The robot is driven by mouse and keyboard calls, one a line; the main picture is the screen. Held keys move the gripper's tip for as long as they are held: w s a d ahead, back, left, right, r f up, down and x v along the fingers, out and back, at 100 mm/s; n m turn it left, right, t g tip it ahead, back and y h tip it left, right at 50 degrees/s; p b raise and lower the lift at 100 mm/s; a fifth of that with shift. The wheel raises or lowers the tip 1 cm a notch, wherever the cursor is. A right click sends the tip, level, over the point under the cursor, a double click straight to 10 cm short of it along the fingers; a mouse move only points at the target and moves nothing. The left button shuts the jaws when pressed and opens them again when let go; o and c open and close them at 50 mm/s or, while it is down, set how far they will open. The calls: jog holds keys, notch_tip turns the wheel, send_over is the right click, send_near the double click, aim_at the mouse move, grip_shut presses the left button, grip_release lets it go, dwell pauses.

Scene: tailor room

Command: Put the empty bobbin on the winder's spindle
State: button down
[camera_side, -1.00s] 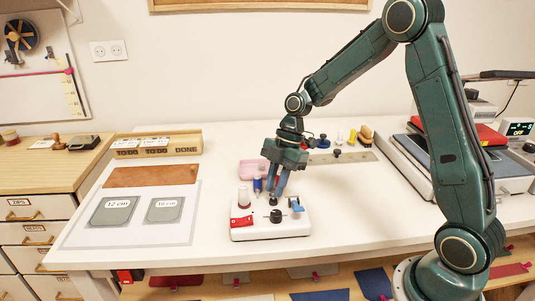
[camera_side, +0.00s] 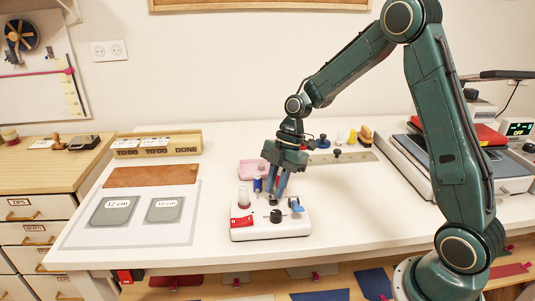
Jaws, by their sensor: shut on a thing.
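The winder (camera_side: 252,235) is a white box with a red switch (camera_side: 241,222) at its front left, a thread cone (camera_side: 244,197) at its back left and a blue part (camera_side: 296,206) on its right. My gripper (camera_side: 274,198) points down, just above the back middle of the winder. Its blue fingers are shut on a small dark thing, likely the empty bobbin, mostly hidden between the fingertips. A dark round part (camera_side: 275,215) sits on the winder's top just below the fingertips. I cannot tell whether the held thing touches the spindle.
A pink tray (camera_side: 251,168) and a small blue spool (camera_side: 257,184) stand behind the winder. Several coloured spools and a ruler (camera_side: 350,157) lie further back. A grey mat with two cards (camera_side: 113,210) is at left. The table's front right (camera_side: 370,225) is clear.

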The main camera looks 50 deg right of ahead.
jog(key=shift+f, duration=0.35)
jog(key=c, duration=1.6)
grip_release()
jog(key=shift+o, duration=0.2)
jog(key=v, duration=1.1)
